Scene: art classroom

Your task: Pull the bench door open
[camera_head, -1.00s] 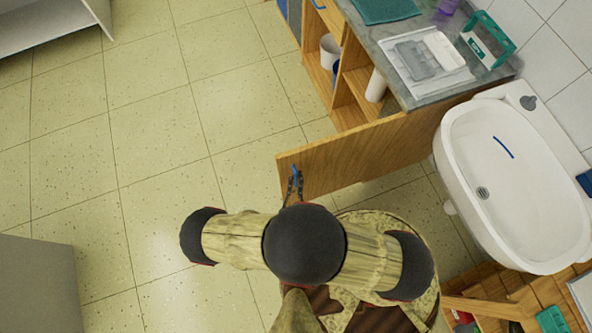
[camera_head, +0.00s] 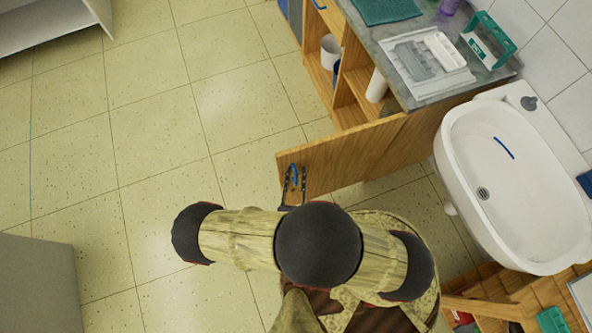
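The wooden bench door (camera_head: 352,158) stands swung wide open from the bench (camera_head: 436,88), out over the floor beside the sink. A blue handle (camera_head: 294,174) sits near the door's free edge. My gripper (camera_head: 294,172) is at this handle, its two dark fingers spread apart on either side of it. The fingers look open, with a gap to the handle; exact contact is too small to tell. My arm covers the floor below the door.
The open bench shows shelves with a white cup (camera_head: 330,52) and a white roll (camera_head: 376,86). A white sink (camera_head: 512,185) stands right of the door. A grey cabinet (camera_head: 40,285) is at lower left. The tiled floor (camera_head: 150,130) on the left is clear.

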